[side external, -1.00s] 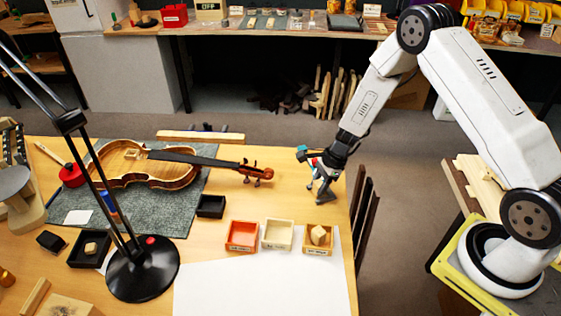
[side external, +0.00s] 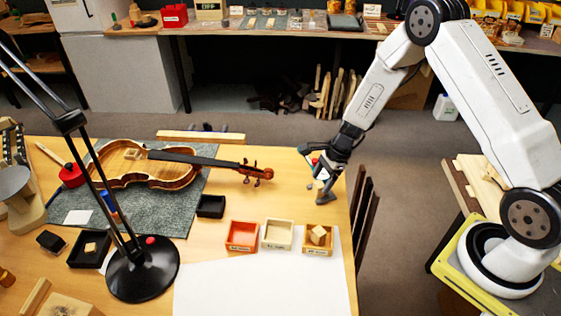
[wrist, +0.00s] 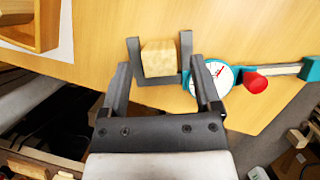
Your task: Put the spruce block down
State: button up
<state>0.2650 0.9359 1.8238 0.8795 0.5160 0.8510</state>
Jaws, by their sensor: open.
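A pale wooden block, which I take to be the spruce block (wrist: 159,58), lies between my gripper's (wrist: 160,46) two spread fingers in the wrist view. The fingers stand on either side of it, and a little room shows beside it. In the side view my gripper (side external: 322,191) is low over the right end of the bench, behind the small wooden box. The block (side external: 319,185) shows there only as a small pale patch among the fingers. I cannot tell whether it touches either finger.
A teal dial gauge (wrist: 213,78) with a red knob lies close to the right finger. A wooden box (side external: 318,250) with a pale cube stands in front, beside cream (side external: 277,246) and orange boxes (side external: 242,248). The violin (side external: 150,165) lies left.

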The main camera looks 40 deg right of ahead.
jog(key=v, duration=1)
dwell(0.5)
jog(key=s+a+r+n+h, duration=0.1)
jog(key=s+a+r+n, duration=0.1)
jog(key=n, duration=0.5)
jog(key=s+a+r+n+h, duration=0.1)
jog(key=s+a+r+n, duration=0.2)
jog(key=s+n, duration=0.4)
jog(key=s+a+r+n+t+h, duration=0.1)
jog(key=s+a+r+n+h, duration=0.1)
jog(key=s+n, duration=0.3)
jog(key=a+r+n, duration=0.1)
jog(key=n, duration=0.2)
jog(key=shift+a+r, duration=0.2)
jog(key=shift+r, duration=0.2)
